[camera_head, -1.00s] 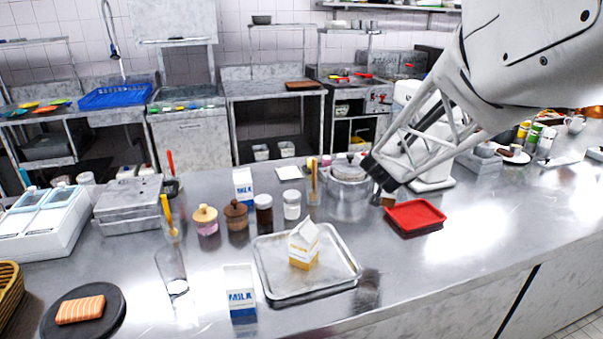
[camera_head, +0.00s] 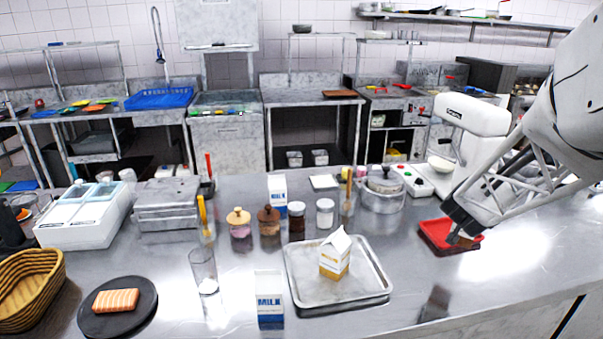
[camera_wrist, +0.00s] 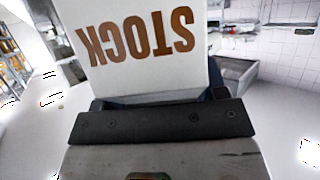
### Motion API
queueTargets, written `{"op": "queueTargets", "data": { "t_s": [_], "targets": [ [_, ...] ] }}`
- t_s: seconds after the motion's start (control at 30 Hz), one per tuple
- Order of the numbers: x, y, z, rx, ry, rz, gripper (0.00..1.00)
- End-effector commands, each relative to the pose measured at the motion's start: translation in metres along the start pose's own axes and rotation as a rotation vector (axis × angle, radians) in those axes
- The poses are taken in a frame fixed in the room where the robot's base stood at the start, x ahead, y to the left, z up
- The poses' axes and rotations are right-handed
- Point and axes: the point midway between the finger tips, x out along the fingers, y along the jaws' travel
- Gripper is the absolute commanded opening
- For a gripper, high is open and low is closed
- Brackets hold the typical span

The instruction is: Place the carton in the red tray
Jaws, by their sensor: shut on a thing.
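My gripper (camera_wrist: 158,115) is shut on a white carton (camera_wrist: 145,45) with brown "STOCK" lettering, upside down in the wrist view. In the head view my gripper (camera_head: 460,230) is at the red tray (camera_head: 430,233), at the right of the counter, and covers part of it. Only a small brownish bit near the fingertips shows there, and most of the held carton is hidden. I cannot tell whether the carton touches the tray. Another carton, white and orange (camera_head: 335,258), stands in a metal tray (camera_head: 375,285) to the left.
Several jars (camera_head: 325,212), a pot (camera_head: 383,195) and a glass (camera_head: 204,272) stand nearby. A white mixer (camera_head: 470,115) is behind the red tray. Clear counter lies in front of the red tray.

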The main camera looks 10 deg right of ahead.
Motion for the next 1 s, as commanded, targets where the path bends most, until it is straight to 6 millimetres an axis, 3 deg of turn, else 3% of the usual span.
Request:
{"op": "queueTargets", "data": {
  "t_s": [0.1, 0.3, 0.77, 1.0],
  "targets": [
    [0.009, 0.000, 0.021, -0.002, -0.001, 0.000, 0.03],
    [0.018, 0.000, 0.043, 0.000, 0.000, 0.000, 0.03],
    [0.020, -0.001, 0.046, 0.000, 0.002, -0.001, 0.03],
    [0.031, -0.003, 0.043, 0.000, 0.001, -0.001, 0.03]
  ]
}}
